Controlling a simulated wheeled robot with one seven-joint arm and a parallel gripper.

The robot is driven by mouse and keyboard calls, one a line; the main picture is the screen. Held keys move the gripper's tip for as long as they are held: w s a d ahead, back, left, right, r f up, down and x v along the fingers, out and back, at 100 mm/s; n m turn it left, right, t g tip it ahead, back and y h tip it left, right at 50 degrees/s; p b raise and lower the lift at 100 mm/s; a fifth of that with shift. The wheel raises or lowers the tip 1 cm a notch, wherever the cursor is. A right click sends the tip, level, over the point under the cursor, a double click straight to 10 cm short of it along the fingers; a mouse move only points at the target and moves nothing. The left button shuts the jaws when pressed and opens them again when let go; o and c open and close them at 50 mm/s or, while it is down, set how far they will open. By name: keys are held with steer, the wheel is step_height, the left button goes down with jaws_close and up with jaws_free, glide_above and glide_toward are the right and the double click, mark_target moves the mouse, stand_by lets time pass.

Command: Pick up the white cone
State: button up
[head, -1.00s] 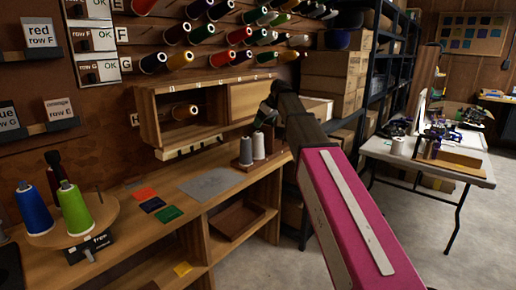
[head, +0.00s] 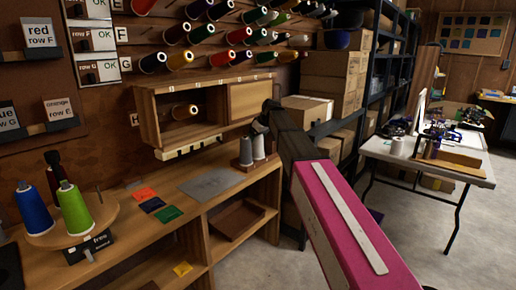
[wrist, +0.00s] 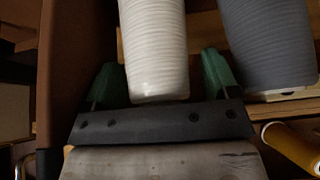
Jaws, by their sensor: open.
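The white cone (head: 259,147) stands beside a grey cone (head: 246,152) on a small wooden holder at the right end of the bench. My gripper (head: 262,124) is at the top of these cones in the head view, and its fingers are too small there to make out. In the wrist view the white cone (wrist: 154,50) lies between the two green fingertips of my gripper (wrist: 160,72), with a gap on each side. My gripper is open. The grey cone (wrist: 268,45) is just right of the right fingertip.
A wooden cubby (head: 190,110) hangs on the wall just left of my arm. The bench holds a grey mat (head: 208,183), coloured swatches and a round turntable (head: 100,222) with blue and green cones. Cardboard boxes (head: 306,108) stand behind my arm.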

steer(key=c, duration=1.4)
steer(key=shift+r, duration=0.1)
steer(key=shift+c, duration=0.2)
